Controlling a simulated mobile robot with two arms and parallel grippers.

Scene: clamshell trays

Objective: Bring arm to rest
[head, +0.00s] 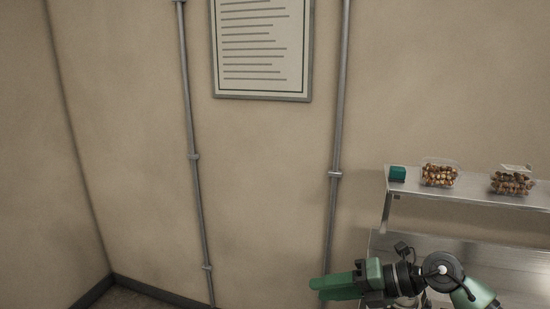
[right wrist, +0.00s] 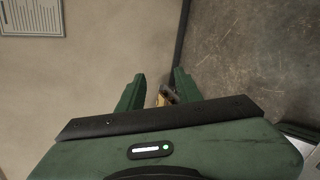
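My right gripper (head: 324,287) is green and black and hangs low in the head view, in front of the wall, with its fingers pointing left. In the right wrist view its two fingers (right wrist: 159,73) stand apart, so it is open. A small tan and dark thing shows in the gap, seemingly beyond the fingers; I cannot tell what it is. My left gripper is not in view. One clear clamshell tray (head: 439,175) with round brown items stands on the metal shelf (head: 460,192), and another tray (head: 512,183) stands at its right. My right gripper is apart from both.
A metal work surface (head: 480,252) lies below the shelf, beside my right arm. Two vertical pipes (head: 338,150) run along the wall, with a framed notice (head: 262,50) between them. Bare floor shows in the wrist view.

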